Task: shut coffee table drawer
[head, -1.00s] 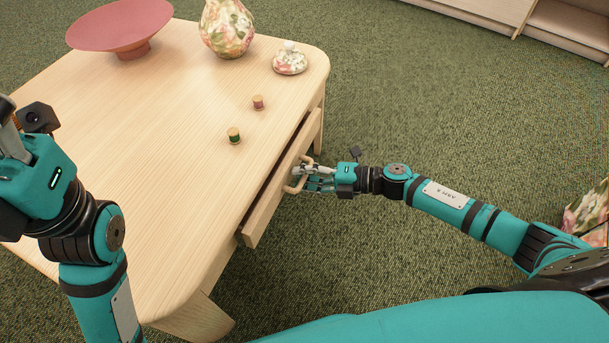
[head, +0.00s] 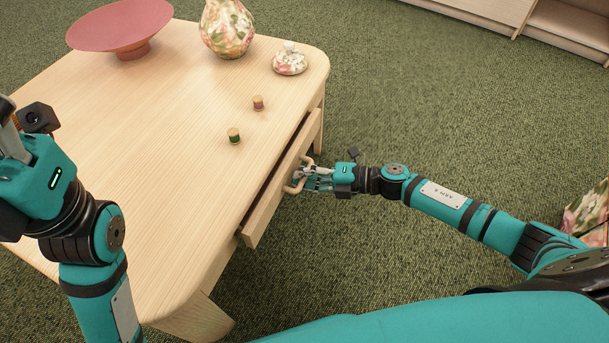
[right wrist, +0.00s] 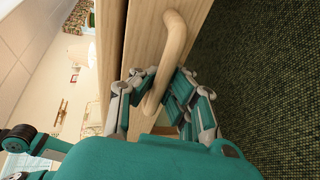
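The light wood coffee table (head: 130,110) fills the left of the head view. Its drawer (head: 264,212) is partly open on the table's right side, with a dark gap between its front and the tabletop edge. The drawer handle (head: 290,188) is a curved wooden bar, also in the right wrist view (right wrist: 172,50). My right gripper (head: 305,180) is at the handle. In the right wrist view its fingers (right wrist: 158,85) are on both sides of the bar and look closed on it. My left gripper (head: 12,140) is over the table's left side, its fingertips cut off by the frame edge.
On the tabletop are a red bowl (head: 120,28), a floral vase (head: 228,30), a floral lid (head: 290,62), and a red spool (head: 258,102) and a green spool (head: 234,135) near the drawer side. Green carpet (head: 420,110) beside the drawer is clear.

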